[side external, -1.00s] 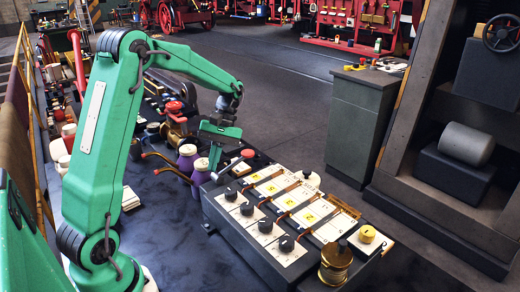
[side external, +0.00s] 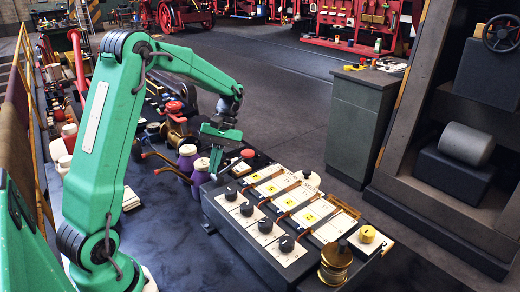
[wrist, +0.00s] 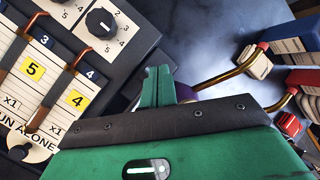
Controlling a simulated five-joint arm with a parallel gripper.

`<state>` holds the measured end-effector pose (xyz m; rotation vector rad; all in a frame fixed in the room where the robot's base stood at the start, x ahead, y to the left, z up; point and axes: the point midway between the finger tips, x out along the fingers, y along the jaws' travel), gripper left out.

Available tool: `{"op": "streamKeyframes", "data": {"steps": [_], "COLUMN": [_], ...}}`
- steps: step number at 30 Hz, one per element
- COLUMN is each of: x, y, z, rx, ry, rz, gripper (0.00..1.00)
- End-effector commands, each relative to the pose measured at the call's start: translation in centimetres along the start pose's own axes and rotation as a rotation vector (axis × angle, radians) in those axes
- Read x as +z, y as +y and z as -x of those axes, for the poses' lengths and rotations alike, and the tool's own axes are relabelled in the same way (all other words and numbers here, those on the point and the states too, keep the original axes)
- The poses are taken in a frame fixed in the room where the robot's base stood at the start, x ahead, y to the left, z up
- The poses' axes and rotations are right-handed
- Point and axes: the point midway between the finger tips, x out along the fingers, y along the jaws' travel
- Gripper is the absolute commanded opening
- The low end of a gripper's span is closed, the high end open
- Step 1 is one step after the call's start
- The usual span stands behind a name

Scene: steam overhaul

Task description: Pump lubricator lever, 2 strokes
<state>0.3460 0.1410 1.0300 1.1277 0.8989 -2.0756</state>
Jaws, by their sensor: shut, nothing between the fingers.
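My gripper (side external: 215,163) points down at the far left end of a dark control box (side external: 245,240). In the wrist view its green fingers (wrist: 158,84) are together with nothing between them. Two bent brass levers with coloured ends show right of the fingers, an upper one (wrist: 225,75) and a lower one (wrist: 245,107). In the side view brass levers (side external: 160,158) reach out left of purple-bodied jars (side external: 187,157). The fingers appear apart from both levers. I cannot tell which part is the lubricator lever. My gripper body hides part of the lower lever.
The box top carries several black dials (side external: 286,243), copper rods and yellow-numbered cards (side external: 307,217). A brass pot (side external: 335,265) stands at its near right corner. A grey cabinet (side external: 360,120) stands behind. The floor between is clear.

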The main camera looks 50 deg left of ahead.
Motion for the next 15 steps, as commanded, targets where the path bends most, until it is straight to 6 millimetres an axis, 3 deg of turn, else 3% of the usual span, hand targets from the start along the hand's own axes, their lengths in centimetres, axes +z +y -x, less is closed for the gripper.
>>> {"op": "streamKeyframes", "data": {"steps": [15], "x": [-0.27], "y": [0.25], "z": [-0.35], "rx": [0.000], "ry": [0.001], "rz": [0.000], "gripper": [0.00]}}
